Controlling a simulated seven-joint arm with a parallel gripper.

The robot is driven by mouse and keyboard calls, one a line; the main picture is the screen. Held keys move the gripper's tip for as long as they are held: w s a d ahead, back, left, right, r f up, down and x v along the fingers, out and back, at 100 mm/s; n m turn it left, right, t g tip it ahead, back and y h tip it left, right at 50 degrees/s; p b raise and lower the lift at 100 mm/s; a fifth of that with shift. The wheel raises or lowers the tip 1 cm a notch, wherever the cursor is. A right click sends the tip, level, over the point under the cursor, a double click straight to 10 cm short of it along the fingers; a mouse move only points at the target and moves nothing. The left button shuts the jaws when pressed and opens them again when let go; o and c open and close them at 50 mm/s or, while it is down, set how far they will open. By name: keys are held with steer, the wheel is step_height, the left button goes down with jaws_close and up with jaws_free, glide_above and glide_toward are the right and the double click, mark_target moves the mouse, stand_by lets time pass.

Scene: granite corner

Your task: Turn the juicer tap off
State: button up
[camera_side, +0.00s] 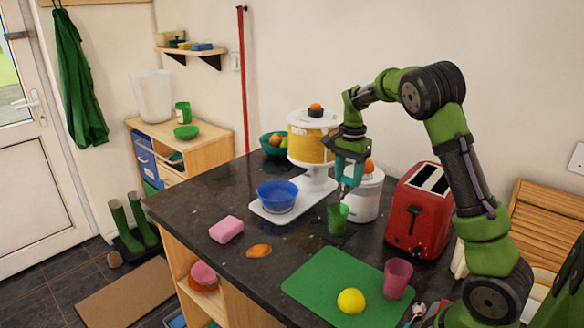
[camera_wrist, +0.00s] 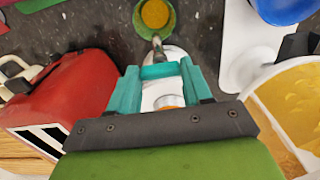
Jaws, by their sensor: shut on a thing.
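The white juicer (camera_side: 363,202) with an orange top stands on the dark counter, left of the toaster. Its metal spout (camera_wrist: 157,46) points out over a green cup (camera_side: 337,218). In the wrist view the cup (camera_wrist: 170,22) holds orange-yellow juice. Whether juice is running cannot be told. My gripper (camera_side: 350,172) is at the juicer's front, above the cup. In the wrist view my teal fingers (camera_wrist: 160,72) are shut on the tap just behind the spout. The fingers mostly hide the tap handle, so its exact turn is unclear.
A red toaster (camera_side: 420,212) stands close on the right. On the left are a white scale (camera_side: 257,209) with a blue bowl (camera_side: 277,196) and a yellow container (camera_side: 308,145). A green board (camera_side: 325,285) with a lemon and pink cup lies in front.

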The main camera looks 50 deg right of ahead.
steer(key=o, duration=1.1)
steer(key=shift+c, duration=0.2)
steer(key=shift+r, duration=0.1)
step_height(320, 180, up, 17)
